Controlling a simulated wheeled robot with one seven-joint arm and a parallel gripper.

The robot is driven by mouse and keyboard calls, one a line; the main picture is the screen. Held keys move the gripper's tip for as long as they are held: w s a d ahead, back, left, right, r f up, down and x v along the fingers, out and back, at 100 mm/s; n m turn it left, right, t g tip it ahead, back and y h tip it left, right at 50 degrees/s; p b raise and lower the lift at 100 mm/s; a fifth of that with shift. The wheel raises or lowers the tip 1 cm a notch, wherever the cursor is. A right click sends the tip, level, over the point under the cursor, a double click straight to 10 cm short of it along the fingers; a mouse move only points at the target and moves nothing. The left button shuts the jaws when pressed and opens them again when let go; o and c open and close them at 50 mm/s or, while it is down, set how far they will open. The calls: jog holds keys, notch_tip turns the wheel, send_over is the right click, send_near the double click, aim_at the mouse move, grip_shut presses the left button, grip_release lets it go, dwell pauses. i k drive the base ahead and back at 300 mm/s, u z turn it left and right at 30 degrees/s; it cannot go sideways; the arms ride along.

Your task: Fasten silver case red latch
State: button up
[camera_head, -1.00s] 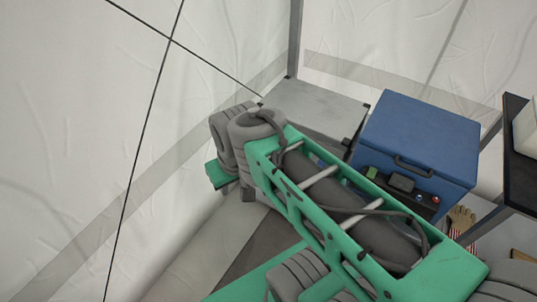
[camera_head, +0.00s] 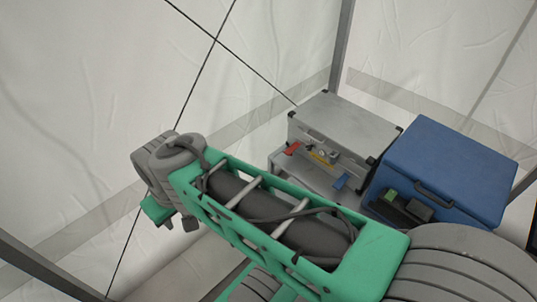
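The silver case (camera_head: 345,122) stands at the back, right of centre, with its lid down. Its red latch (camera_head: 292,148) is on the left part of the front face and sticks outward from it. A blue latch (camera_head: 341,181) is on the right part of the same face and also sticks out. Whether either latch is hooked is too small to tell. My green arm crosses the foreground, left of and in front of the case, apart from it in the picture. My gripper's fingers do not show.
A blue box (camera_head: 450,165) with a dark handle stands close to the right of the silver case. White tent walls (camera_head: 85,100) and a grey pole (camera_head: 342,50) are behind. A silver surface (camera_head: 290,170) shows below the case front.

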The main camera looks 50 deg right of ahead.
aim_at(290, 150)
jog(key=z, duration=0.2)
jog(key=i, duration=1.15)
jog(key=z, duration=0.25)
